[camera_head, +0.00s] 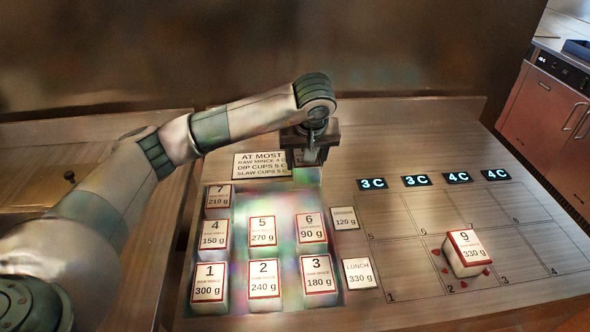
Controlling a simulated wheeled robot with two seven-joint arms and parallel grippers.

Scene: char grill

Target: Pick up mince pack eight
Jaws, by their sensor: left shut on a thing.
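My left gripper (309,160) reaches over the far part of the board and points down. It is shut on a pack, mince pack eight (307,156), of which only a small pale piece shows between the fingers; its number cannot be read. No pack labelled 8 shows elsewhere. The spot right of pack seven (218,197) is empty. The pack hangs just right of the white sign. My right gripper is not in view.
Packs with red-edged labels stand in rows, among them pack five (262,231) and pack six (311,227). Pack nine (468,252) sits in the numbered grid at right, with red marks around it. A white sign (262,165) and several dark displays (416,181) lie behind. Most grid cells are clear.

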